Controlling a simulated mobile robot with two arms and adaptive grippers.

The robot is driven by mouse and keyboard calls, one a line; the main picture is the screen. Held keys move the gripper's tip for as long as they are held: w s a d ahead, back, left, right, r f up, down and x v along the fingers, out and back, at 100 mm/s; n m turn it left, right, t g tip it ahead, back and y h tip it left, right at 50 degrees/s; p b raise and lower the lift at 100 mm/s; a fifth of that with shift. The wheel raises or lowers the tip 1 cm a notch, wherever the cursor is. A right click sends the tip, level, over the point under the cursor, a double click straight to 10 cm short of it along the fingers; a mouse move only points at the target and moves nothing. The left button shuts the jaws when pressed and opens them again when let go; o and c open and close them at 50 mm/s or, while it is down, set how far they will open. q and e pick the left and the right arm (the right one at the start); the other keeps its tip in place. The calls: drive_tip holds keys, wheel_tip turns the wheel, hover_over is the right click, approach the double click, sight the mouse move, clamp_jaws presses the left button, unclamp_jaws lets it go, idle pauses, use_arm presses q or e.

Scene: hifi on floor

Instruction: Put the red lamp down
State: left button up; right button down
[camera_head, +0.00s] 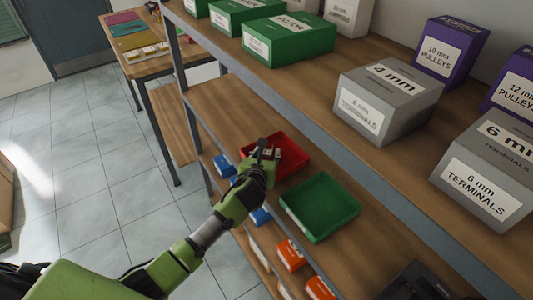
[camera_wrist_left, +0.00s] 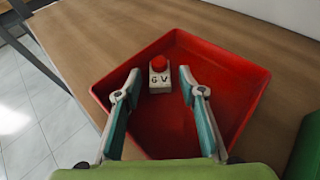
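The red lamp (camera_wrist_left: 159,64) has a round red cap on a white base marked "6 V". It sits upright in the red tray (camera_wrist_left: 225,62), near the tray's far corner in the left wrist view. My left gripper (camera_wrist_left: 160,75) is open, with a fingertip on each side of the lamp and a visible gap to both. In the head view my left gripper (camera_head: 266,152) is over the red tray (camera_head: 297,157), and the lamp cannot be made out clearly there. My right gripper is not in view.
A green tray (camera_head: 320,205) stands beside the red tray on the lower shelf. Blue and orange bins (camera_head: 291,254) line the front below. The upper shelf above holds grey boxes (camera_head: 388,98), green boxes (camera_head: 290,38) and purple boxes. A dark object (camera_head: 415,283) is at bottom right.

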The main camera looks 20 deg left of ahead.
use_arm(q)
drive_tip(key=shift+r, duration=0.1)
drive_tip(key=v, duration=1.2)
drive_tip(key=shift+b, duration=0.3)
